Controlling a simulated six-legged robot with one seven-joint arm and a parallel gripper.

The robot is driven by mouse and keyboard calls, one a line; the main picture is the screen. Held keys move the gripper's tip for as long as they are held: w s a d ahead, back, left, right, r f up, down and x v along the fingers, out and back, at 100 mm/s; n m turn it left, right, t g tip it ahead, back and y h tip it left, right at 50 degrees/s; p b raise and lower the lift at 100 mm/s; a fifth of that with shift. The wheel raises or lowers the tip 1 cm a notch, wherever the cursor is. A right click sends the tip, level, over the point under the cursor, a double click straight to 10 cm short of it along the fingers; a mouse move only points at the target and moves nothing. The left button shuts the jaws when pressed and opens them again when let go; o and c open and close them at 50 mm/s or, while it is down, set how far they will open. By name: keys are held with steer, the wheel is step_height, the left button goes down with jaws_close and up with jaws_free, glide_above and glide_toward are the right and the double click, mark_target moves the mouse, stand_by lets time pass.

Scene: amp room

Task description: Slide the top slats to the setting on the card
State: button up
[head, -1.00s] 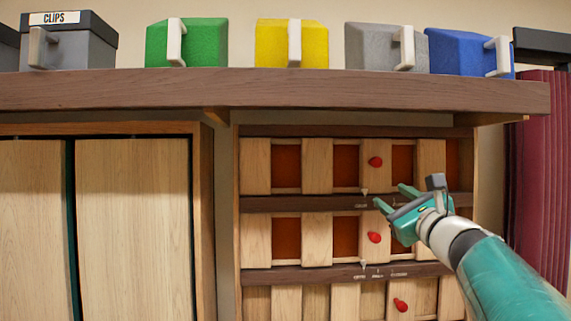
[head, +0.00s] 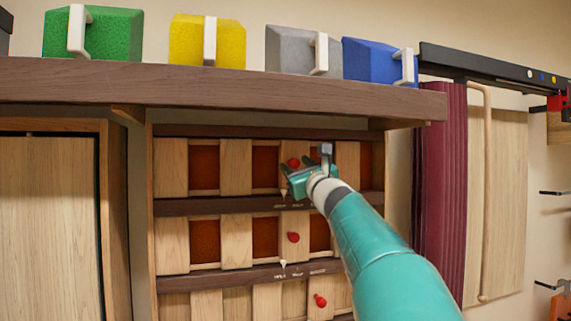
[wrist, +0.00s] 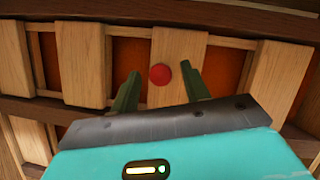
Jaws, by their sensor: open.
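The top row of wooden slats (head: 236,166) has dark red-orange gaps between the slats, and a red knob (head: 293,162) sits on one slat. In the wrist view the red knob (wrist: 160,74) lies between and just beyond the fingertips of my gripper (wrist: 160,80). My gripper (head: 290,180) is open and empty, with one finger on each side of the knob; I cannot tell if either touches it. A small pale pointer (head: 283,194) shows below the top row, above a rail (head: 225,205) with small marks partly hidden by my gripper. No card can be made out.
Below are a middle slat row with a red knob (head: 293,237) and a bottom row with a red knob (head: 320,301). A dark shelf (head: 220,95) overhangs them, holding green, yellow, grey and blue bins. A maroon folded panel (head: 440,185) stands to the right.

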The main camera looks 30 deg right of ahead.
steer(key=shift+x, duration=1.25)
jaws_close()
steer(key=d, duration=0.2)
steer(key=s+d, duration=0.1)
steer(key=d, duration=0.4)
steer(key=shift+s+d, duration=0.4)
steer(key=shift+s+d+r, duration=0.1)
steer(key=shift+s+d, duration=0.1)
